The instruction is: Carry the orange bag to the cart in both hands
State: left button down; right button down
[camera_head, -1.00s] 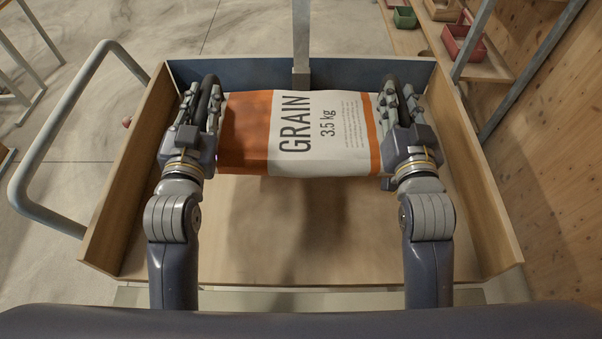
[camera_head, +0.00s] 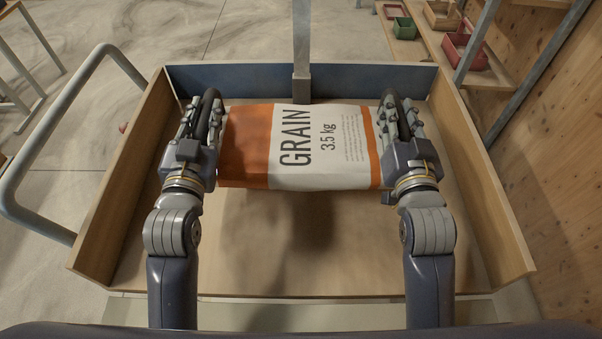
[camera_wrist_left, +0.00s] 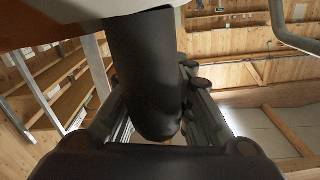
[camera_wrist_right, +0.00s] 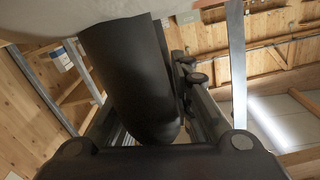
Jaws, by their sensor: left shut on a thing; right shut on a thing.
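The orange and white bag (camera_head: 300,147), marked GRAIN 3.5 kg, lies level between my two grippers in the head view. My left gripper (camera_head: 208,118) is shut on its left end, and my right gripper (camera_head: 396,115) is shut on its right end. The bag is over the bed of the cart (camera_head: 290,255), and a shadow falls on the wood below it. Dark rounded finger parts fill the middle of both wrist views.
The cart has wooden side walls, a blue far wall (camera_head: 262,78) and a grey tube handle (camera_head: 30,150) at left. A grey post (camera_head: 301,50) stands at the far wall. A shelf at upper right holds a red bin (camera_head: 463,50) and a green bin (camera_head: 404,28).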

pick_arm(q)
jog(key=shift+a+r, duration=0.1)
jog(key=shift+r, duration=0.15)
pick_arm(e)
jog(key=shift+d+r, duration=0.1)
jog(key=shift+r, duration=0.15)
